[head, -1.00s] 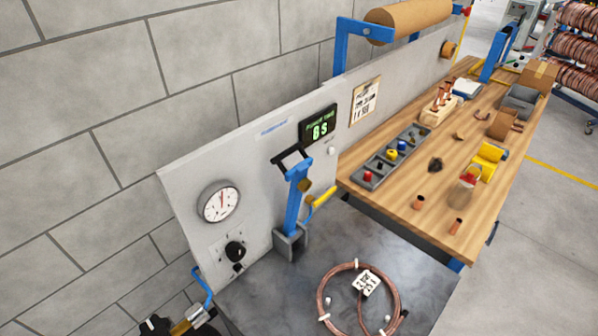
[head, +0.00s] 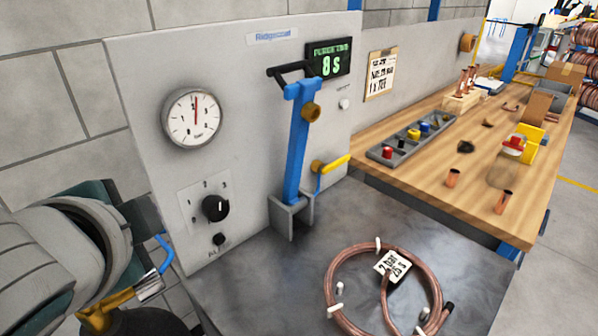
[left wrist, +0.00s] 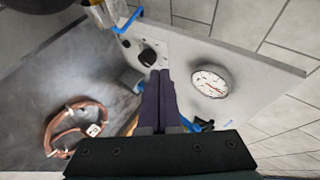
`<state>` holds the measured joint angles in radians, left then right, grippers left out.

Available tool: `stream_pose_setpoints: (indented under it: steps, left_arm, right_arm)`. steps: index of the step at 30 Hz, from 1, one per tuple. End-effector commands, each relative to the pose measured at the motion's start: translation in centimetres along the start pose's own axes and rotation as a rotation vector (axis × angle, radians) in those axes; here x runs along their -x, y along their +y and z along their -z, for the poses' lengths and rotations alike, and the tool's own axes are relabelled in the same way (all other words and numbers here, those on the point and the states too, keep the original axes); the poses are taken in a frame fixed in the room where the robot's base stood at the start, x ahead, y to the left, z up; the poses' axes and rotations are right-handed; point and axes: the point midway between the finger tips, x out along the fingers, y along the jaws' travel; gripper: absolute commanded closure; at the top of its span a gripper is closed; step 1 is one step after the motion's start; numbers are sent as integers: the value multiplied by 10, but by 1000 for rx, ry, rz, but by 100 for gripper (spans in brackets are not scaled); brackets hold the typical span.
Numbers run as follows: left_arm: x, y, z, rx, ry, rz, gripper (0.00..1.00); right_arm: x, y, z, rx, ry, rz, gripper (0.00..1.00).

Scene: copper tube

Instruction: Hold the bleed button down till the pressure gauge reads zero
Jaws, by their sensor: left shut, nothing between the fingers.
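The pressure gauge (head: 192,118) is a round white dial on the grey panel, its red needle pointing about straight up; it also shows in the left wrist view (left wrist: 210,84). A small black button (head: 219,239) sits on the panel below a black knob (head: 214,208), with nothing touching it in the head view. My left gripper (left wrist: 159,74) is shut and empty in the left wrist view, its dark fingertips between the knob and the gauge. In the head view only my left arm shows, at lower left. My right gripper is out of view.
A copper coil (head: 340,282) lies on the metal top. A green display (head: 328,62) reads 8 s. Brass fittings (head: 105,303) and a blue hose (head: 163,252) are at lower left.

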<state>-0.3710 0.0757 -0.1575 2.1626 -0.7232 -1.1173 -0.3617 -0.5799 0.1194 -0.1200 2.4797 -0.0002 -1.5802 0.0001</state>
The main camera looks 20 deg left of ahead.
Motion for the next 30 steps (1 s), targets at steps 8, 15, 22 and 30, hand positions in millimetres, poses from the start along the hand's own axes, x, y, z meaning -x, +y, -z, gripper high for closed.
stream_pose_setpoints:
  steps: [8, 15, 22, 30]
  left_arm:
    - [-74, 55, 0, -252, 45, 218, 100]
    - [-120, 96, 10, -494, 75, 396, 100]
    - [-159, 143, 24, -744, 97, 559, 100]
    - [-185, 183, 43, -971, 113, 696, 100]
  right_arm:
    - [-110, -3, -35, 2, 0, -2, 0]
    - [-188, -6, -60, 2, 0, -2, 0]
    - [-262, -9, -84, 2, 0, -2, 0]
    - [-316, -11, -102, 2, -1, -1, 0]
